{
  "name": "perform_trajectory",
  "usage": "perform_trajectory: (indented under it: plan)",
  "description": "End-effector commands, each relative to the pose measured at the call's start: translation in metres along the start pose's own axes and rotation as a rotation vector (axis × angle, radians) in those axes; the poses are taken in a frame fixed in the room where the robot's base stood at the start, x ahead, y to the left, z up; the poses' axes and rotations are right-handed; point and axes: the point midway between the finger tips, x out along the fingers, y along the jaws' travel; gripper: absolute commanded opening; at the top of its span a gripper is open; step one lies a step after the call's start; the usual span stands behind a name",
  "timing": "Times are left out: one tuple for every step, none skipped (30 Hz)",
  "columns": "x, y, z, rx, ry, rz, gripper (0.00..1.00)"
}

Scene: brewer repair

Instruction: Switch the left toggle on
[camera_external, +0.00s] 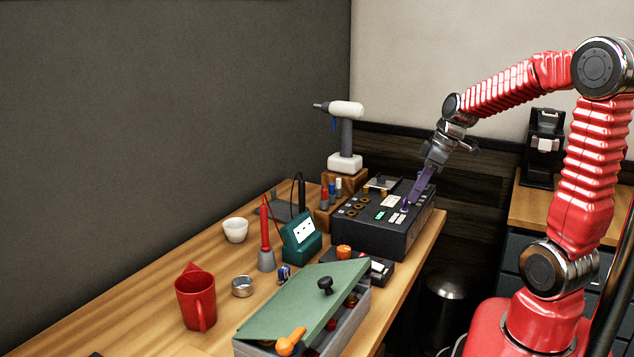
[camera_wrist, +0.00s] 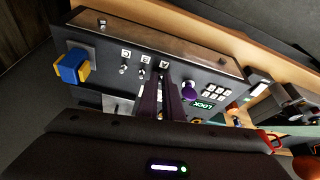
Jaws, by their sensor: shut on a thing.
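The black control box (camera_external: 375,232) stands at the right end of the wooden bench. In the wrist view its dark panel (camera_wrist: 205,72) has a row of small metal toggles, each below a white label. The left toggle (camera_wrist: 123,70) in that picture and the middle toggle (camera_wrist: 143,73) stand free of my fingers. My gripper (camera_wrist: 164,78), with purple fingers, is over the rightmost label and shut on a toggle there, which the fingers mostly hide. In the external view my gripper (camera_external: 405,205) reaches down onto the box top. The toggles' on or off positions are unclear.
A green-lidded box (camera_external: 300,300), a teal meter (camera_external: 300,238) and a red mug (camera_external: 195,302) stand on the bench.

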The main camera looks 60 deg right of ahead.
Motion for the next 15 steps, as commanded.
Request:
perform_trajectory:
  plan:
    - [0.0000, -0.0001, -0.0004, -0.002, -0.006, -0.001, 0.00]
    - [0.0000, -0.0001, -0.0006, -0.002, -0.011, -0.002, 0.00]
    - [0.0001, 0.0000, -0.0010, -0.001, -0.018, -0.003, 0.00]
    - [0.0000, 0.0001, -0.0016, 0.000, -0.024, -0.004, 0.00]
    - [-0.0001, 0.0004, -0.0020, -0.001, -0.031, -0.005, 0.00]
    - [-0.0003, 0.0006, -0.0026, 0.000, -0.043, -0.006, 0.00]
    - [-0.0001, 0.0004, -0.0030, 0.001, -0.053, -0.009, 0.00]
    - [0.0001, 0.0005, -0.0034, 0.001, -0.065, -0.011, 0.00]
    - [0.0002, 0.0007, -0.0046, 0.002, -0.081, -0.013, 0.00]
    - [0.0002, 0.0007, -0.0050, 0.003, -0.095, -0.016, 0.00]
    - [0.0003, 0.0009, -0.0056, 0.003, -0.109, -0.018, 0.00]
    - [0.0003, 0.0012, -0.0066, 0.005, -0.130, -0.021, 0.00]
    - [0.0008, 0.0011, -0.0075, 0.006, -0.147, -0.025, 0.00]
    - [0.0008, 0.0013, -0.0082, 0.006, -0.166, -0.027, 0.00]
    - [0.0009, 0.0017, -0.0094, 0.009, -0.190, -0.031, 0.00]
